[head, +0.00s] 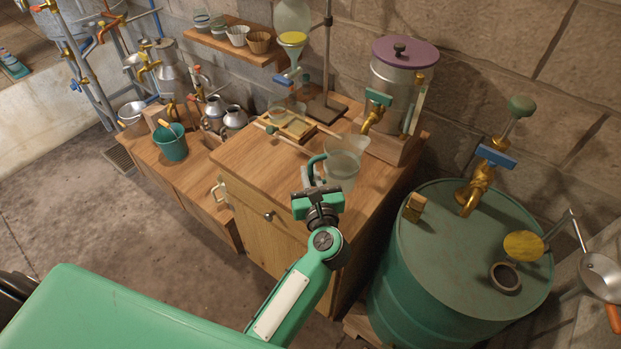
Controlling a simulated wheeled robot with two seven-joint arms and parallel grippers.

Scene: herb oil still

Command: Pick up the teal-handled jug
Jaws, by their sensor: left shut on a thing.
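The teal-handled jug (343,168) is clear and stands upright, at the front right part of the wooden cabinet top. Its teal handle (312,166) faces left, toward my left gripper. My left gripper (314,184) is shut on the jug's handle, and its green and dark body hides the handle's lower end. I cannot tell whether the jug's base touches the wood. My right gripper is not in view.
A metal container with a purple lid (404,57) and a brass tap (372,119) stand just behind the jug. A wooden stick (282,138) lies to its left. A green drum (450,270) stands to the right. The cabinet top's left front is clear.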

